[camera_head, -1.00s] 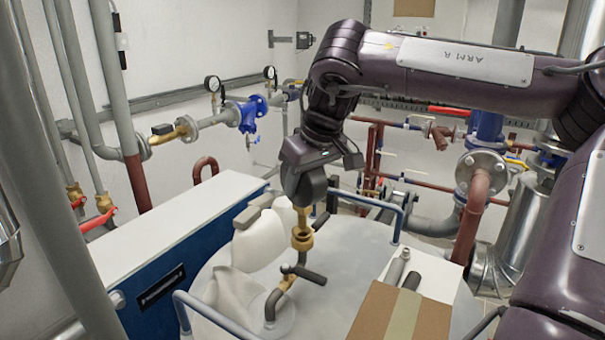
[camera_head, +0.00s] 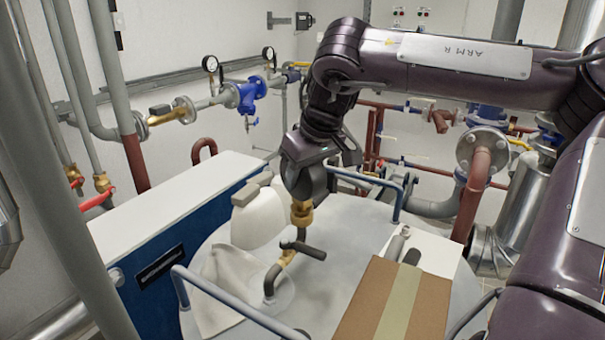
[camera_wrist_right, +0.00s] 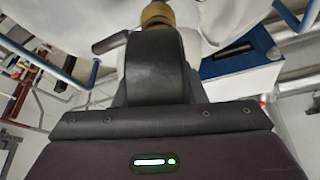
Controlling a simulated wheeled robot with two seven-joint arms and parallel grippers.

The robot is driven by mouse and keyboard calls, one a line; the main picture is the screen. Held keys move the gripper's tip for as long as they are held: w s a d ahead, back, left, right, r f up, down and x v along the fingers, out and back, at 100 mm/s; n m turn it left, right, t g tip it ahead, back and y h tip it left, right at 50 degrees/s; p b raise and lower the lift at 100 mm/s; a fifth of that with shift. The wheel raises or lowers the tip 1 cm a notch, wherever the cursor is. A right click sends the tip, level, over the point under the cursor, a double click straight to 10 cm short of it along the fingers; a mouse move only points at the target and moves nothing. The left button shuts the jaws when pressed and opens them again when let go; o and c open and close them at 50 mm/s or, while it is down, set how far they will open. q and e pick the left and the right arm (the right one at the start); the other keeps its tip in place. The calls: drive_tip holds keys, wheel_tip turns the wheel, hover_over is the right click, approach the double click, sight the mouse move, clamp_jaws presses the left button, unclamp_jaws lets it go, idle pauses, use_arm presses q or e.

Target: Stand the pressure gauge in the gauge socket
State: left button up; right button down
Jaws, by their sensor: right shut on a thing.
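My right gripper (camera_head: 303,185) points down over the grey tank top. It is shut on the pressure gauge, a dark rounded body that fills the middle of the wrist view (camera_wrist_right: 155,65); its dial face is turned from view. The brass gauge socket (camera_head: 302,217) stands on top of a bent dark pipe with a black-handled valve. It also shows at the top of the wrist view (camera_wrist_right: 157,14). The gauge is upright, directly above the socket, with its lower end at or inside the socket's mouth. I cannot tell how deep it sits. My left gripper is not in view.
A blue rail (camera_head: 400,200) is close behind my gripper. A cardboard box (camera_head: 370,300) lies at the front right. A white-topped blue cabinet (camera_head: 160,200) stands left. Two dial gauges (camera_head: 210,64) are on the wall piping. White cloth-like pieces (camera_head: 262,220) lie beside the socket.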

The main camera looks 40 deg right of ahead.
drive_tip(key=shift+w, duration=0.1)
drive_tip(key=c, duration=0.8)
unclamp_jaws()
drive_tip(key=shift+f, duration=0.1)
drive_tip(key=b+v, duration=0.2)
drive_tip(key=v, duration=0.5)
drive_tip(key=shift+b, duration=0.3)
drive_tip(key=shift+a+r, duration=0.1)
drive_tip(key=shift+r, duration=0.4)
